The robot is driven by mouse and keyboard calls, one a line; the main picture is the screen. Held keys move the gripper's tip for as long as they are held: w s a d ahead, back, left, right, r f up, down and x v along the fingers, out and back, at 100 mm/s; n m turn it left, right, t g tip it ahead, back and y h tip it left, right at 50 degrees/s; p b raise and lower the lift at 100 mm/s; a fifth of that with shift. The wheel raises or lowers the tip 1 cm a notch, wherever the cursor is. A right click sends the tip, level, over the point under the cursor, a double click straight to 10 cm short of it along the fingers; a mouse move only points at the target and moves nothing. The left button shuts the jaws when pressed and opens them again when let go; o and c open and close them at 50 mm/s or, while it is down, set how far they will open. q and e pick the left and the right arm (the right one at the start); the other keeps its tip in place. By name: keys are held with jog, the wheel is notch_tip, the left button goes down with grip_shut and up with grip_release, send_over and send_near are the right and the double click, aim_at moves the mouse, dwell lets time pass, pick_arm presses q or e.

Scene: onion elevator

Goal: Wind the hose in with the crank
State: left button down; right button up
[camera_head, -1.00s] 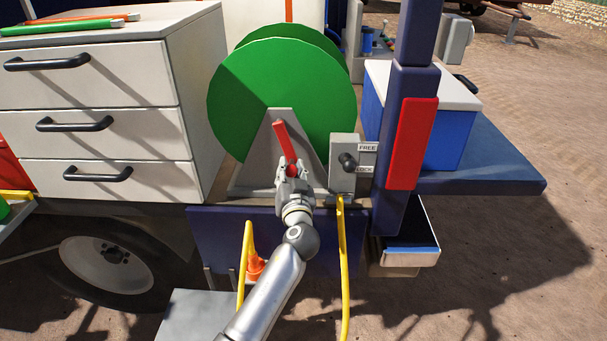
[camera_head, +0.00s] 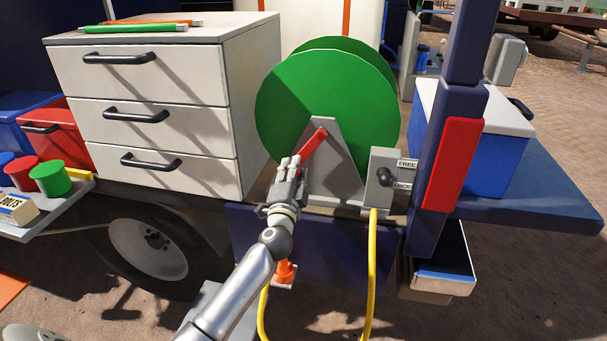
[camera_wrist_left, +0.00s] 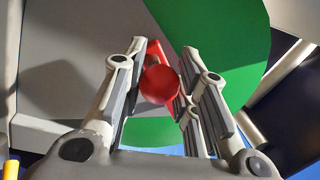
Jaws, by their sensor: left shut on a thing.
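The hose reel (camera_head: 320,100) has green discs on a grey triangular stand (camera_head: 335,175). Its red crank (camera_head: 313,143) slants from the hub down to the left. My left gripper (camera_head: 290,172) is at the crank's lower end. In the left wrist view, the crank's round red knob (camera_wrist_left: 160,84) sits between the fingers of my left gripper (camera_wrist_left: 158,92), which is shut on it. The yellow hose (camera_head: 372,265) hangs in a loop below the reel, partly behind my arm. My right gripper is out of view.
A grey box with a dark lever knob (camera_head: 386,176) and FREE and LOCK labels stands right of the reel; its setting is unclear. A white drawer cabinet (camera_head: 150,75) stands left. A blue post (camera_head: 440,180) with a red panel and a cooler (camera_head: 490,150) stand right.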

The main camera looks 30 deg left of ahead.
pick_arm(q)
jog(key=s+a+r+m+h+p, duration=0.1)
jog(key=a+r+m+p, duration=0.3)
jog(key=r+m+p, duration=0.5)
jog(key=m+h, duration=0.1)
jog(key=m, duration=0.3)
jog(key=shift+r+m+t+h, duration=0.2)
jog(key=shift+m+t+h, duration=0.1)
jog(key=shift+t+h, duration=0.1)
jog(key=shift+a, duration=0.1)
jog(key=c, duration=1.1)
grip_release()
jog(key=shift+f, duration=0.1)
